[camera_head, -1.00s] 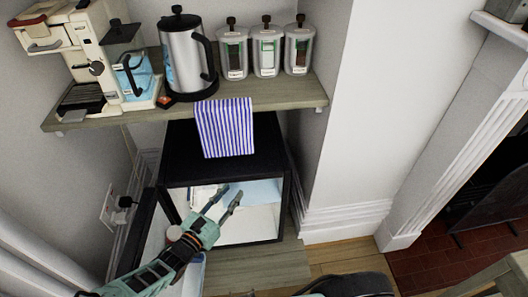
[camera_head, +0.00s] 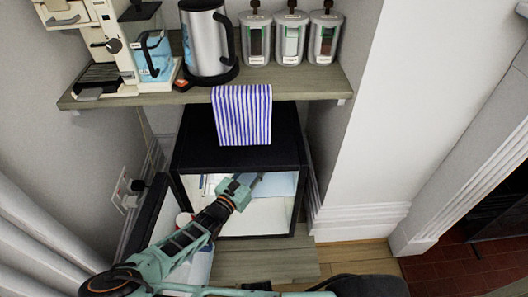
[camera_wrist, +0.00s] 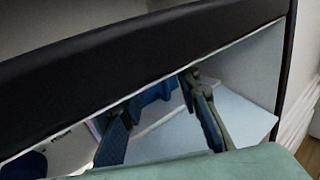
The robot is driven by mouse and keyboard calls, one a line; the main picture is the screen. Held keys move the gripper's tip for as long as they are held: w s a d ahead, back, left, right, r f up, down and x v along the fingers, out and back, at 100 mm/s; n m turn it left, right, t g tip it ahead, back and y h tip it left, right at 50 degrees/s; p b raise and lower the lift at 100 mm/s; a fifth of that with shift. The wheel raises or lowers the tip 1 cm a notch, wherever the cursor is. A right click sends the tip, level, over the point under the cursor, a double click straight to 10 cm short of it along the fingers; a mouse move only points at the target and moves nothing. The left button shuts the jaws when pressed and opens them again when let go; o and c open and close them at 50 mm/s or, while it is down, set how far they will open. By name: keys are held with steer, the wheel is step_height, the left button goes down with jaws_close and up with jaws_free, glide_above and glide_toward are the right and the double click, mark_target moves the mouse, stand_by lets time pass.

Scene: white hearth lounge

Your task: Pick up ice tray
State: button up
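A small black fridge (camera_head: 240,160) stands below the wooden shelf, its door open to the left. My gripper (camera_head: 250,182) reaches into its bright opening, with its fingertips largely hidden in the head view. In the wrist view, the two dark fingers of my gripper (camera_wrist: 157,98) are spread apart. A dark blue thing (camera_wrist: 155,93) shows between and beyond them, inside the fridge; it may be the ice tray, but its shape is mostly hidden. I cannot tell whether the fingers touch it. A pale blue surface (camera_wrist: 205,132) lies inside at the right.
The fridge's black top edge (camera_wrist: 120,62) is close above my fingers. The open door (camera_head: 146,215) stands left of my arm. A striped cloth (camera_head: 242,115) hangs over the shelf (camera_head: 300,90), which holds a kettle (camera_head: 207,45), a coffee machine and jars.

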steer(key=shift+w+d, duration=0.35)
steer(key=shift+w, duration=0.15)
jaws_close()
